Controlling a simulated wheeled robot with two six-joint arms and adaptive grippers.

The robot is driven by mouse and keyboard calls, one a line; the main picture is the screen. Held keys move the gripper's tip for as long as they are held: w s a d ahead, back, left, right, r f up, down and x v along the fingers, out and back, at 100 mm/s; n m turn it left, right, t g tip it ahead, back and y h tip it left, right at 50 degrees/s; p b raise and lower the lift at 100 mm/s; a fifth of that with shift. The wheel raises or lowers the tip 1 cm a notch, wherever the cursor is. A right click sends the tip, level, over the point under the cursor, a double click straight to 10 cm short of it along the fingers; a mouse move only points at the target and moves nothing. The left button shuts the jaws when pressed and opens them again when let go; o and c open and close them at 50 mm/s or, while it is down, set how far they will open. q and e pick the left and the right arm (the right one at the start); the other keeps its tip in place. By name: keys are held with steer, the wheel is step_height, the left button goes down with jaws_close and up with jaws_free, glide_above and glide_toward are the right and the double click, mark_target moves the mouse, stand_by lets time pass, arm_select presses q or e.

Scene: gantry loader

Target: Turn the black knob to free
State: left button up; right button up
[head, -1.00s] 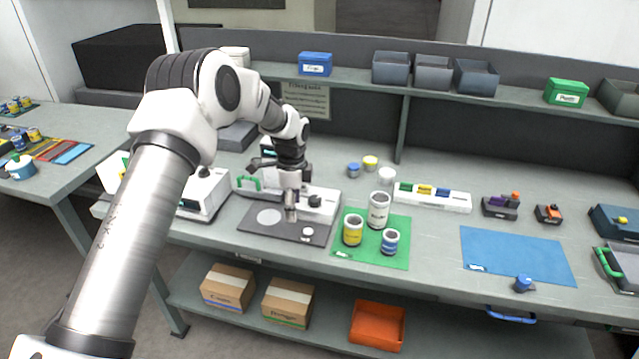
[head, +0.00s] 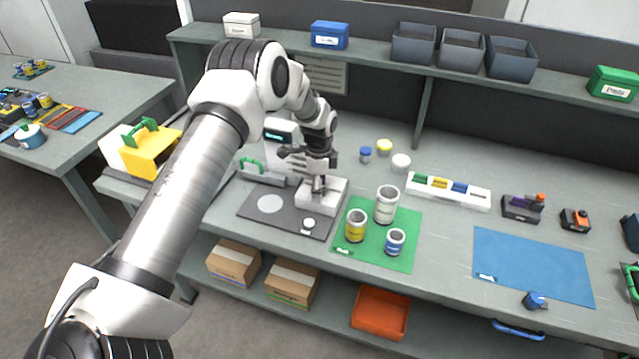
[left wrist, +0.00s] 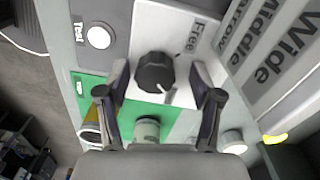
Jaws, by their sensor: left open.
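The black knob (left wrist: 154,72) sits on a white box, whose top (left wrist: 178,30) carries the printed word "Free" at the upper right in the left wrist view. A white mark on the knob's lower side points down and slightly right, away from "Free". My left gripper (left wrist: 160,76) is open, with one finger to each side of the knob and visible gaps between. In the head view my left gripper (head: 319,190) is just over the white box (head: 335,200) and hides the knob. My right gripper is not in view.
A dark plate (head: 262,222) with a white "Test" button (left wrist: 99,37) lies beside the box. Several cans, such as the yellow can (head: 356,226), stand on a green mat (head: 408,255) close by. A panel reading "Narrow", "Middle", "Wide" (left wrist: 265,45) adjoins the box.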

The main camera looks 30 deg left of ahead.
arm_select(q)
steer(key=shift+s+r, duration=0.3)
steer(key=shift+c, duration=0.6)
steer(key=shift+s, duration=0.1)
steer(key=c, duration=1)
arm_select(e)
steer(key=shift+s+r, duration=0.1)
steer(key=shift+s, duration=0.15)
